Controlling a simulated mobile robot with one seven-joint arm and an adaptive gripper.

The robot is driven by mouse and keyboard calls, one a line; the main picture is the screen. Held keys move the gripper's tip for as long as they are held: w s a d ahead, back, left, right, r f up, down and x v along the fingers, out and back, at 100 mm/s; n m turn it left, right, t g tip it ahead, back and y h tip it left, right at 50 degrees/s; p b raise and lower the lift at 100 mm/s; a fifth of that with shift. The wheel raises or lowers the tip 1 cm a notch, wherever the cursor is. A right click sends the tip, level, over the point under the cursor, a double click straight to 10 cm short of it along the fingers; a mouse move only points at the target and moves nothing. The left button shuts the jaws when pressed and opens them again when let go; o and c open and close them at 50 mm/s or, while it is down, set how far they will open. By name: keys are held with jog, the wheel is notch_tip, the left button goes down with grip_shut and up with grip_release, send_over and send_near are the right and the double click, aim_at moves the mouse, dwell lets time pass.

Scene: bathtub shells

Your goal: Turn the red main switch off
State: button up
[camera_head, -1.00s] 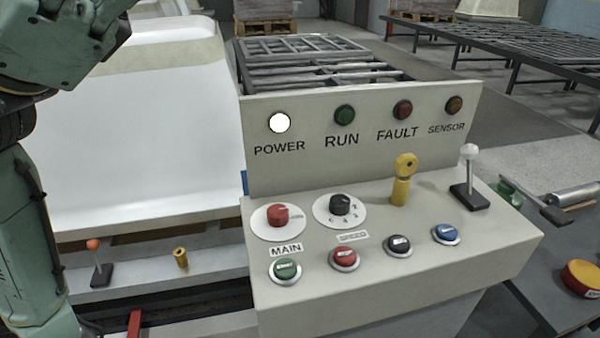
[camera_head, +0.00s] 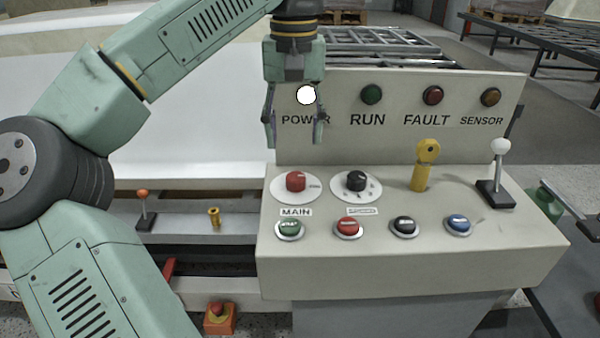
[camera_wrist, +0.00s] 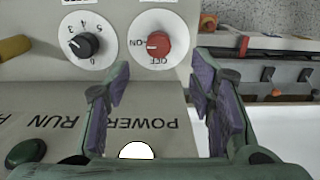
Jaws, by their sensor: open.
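The red main switch (camera_head: 295,181) is a round knob on a white dial plate above the MAIN label, at the left of the sloped control panel. In the wrist view the red knob (camera_wrist: 157,44) shows upside down, with its white pointer mark toward ON; OFF is printed on the dial apart from it. My gripper (camera_head: 295,143) points down above the knob, in front of the POWER label. In the wrist view its two fingers (camera_wrist: 160,75) are wide apart with nothing between them, and the knob lies beyond the fingertips. The white POWER lamp (camera_head: 306,95) looks lit.
Beside the main switch is the black speed dial (camera_head: 356,181). A yellow key-like handle (camera_head: 425,165) and a white-knobbed lever (camera_head: 499,165) stand further right. Several push buttons line the front, including the green start button (camera_head: 290,227). The upright panel (camera_head: 400,140) stands close behind.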

aim_at(296, 175)
notch_tip(296, 175, down, 9)
jog(key=shift+d+r, duration=0.1)
jog(key=shift+c, duration=0.4)
jog(key=c, duration=1.1)
